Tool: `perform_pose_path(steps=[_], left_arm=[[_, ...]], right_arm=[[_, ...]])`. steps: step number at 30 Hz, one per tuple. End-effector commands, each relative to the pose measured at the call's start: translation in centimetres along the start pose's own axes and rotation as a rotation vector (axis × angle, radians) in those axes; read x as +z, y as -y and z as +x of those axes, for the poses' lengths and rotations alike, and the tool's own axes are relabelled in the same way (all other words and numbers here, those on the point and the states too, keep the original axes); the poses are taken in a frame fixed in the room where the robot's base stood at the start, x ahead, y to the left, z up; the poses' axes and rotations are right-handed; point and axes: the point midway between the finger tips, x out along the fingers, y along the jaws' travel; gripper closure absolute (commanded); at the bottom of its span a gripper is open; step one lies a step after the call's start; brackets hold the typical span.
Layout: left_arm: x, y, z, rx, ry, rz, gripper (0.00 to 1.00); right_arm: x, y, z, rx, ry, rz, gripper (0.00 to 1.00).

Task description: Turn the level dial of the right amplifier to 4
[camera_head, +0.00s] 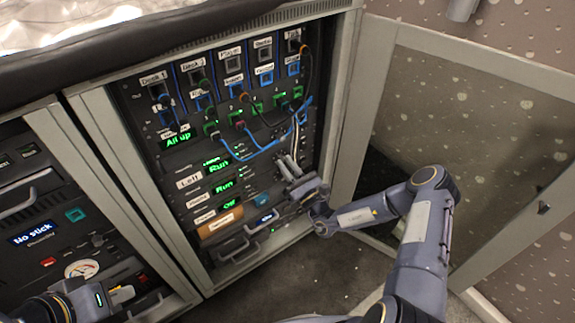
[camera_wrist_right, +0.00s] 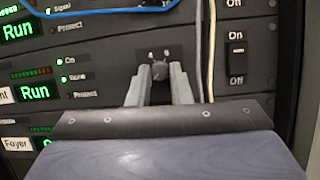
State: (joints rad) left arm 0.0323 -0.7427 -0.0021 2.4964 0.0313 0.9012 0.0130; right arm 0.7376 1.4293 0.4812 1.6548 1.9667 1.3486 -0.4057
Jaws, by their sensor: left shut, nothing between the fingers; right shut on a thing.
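The right amplifier is the middle unit in the right wrist view, with a green "Run" display (camera_wrist_right: 35,92) and a label partly cut off at the left edge. Its small dark level dial (camera_wrist_right: 160,70) sits on the black panel. My right gripper (camera_wrist_right: 159,78) has its two grey fingers shut on the dial, one on each side. In the head view my right gripper (camera_head: 287,166) reaches the rack front from the right. My left gripper (camera_head: 145,303) is low at the left, shut and empty, away from the amplifiers.
Thin cables (camera_wrist_right: 204,60) hang just right of my right fingers, next to a rocker switch (camera_wrist_right: 237,55). Blue patch cables (camera_head: 262,150) loop above the amplifiers. An open cabinet door (camera_head: 480,110) stands right. The floor (camera_head: 340,270) in front is clear.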

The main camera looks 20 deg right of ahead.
Motion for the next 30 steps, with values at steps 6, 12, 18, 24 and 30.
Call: perform_pose_path(steps=[6,12,18,24,30], left_arm=[[-0.5,-0.5,-1.0,0.0,0.0,0.0,1.0],[-1.1,-1.0,-2.3,0.0,0.0,0.0,1.0],[-1.8,-1.6,-3.6,0.0,0.0,0.0,1.0],[-2.5,-2.3,-5.0,0.0,0.0,0.0,1.0],[-3.3,-3.0,-6.5,0.0,0.0,0.0,1.0]], right_arm=[[0.2,-0.2,0.0,-0.05,0.006,0.119,1.0],[0.3,-0.3,0.1,-0.119,0.016,0.283,1.0],[0.3,-0.5,0.1,-0.192,0.027,0.46,1.0],[0.4,-0.7,0.2,-0.264,0.037,0.635,1.0],[0.5,-0.8,0.2,-0.337,0.047,0.811,1.0]])
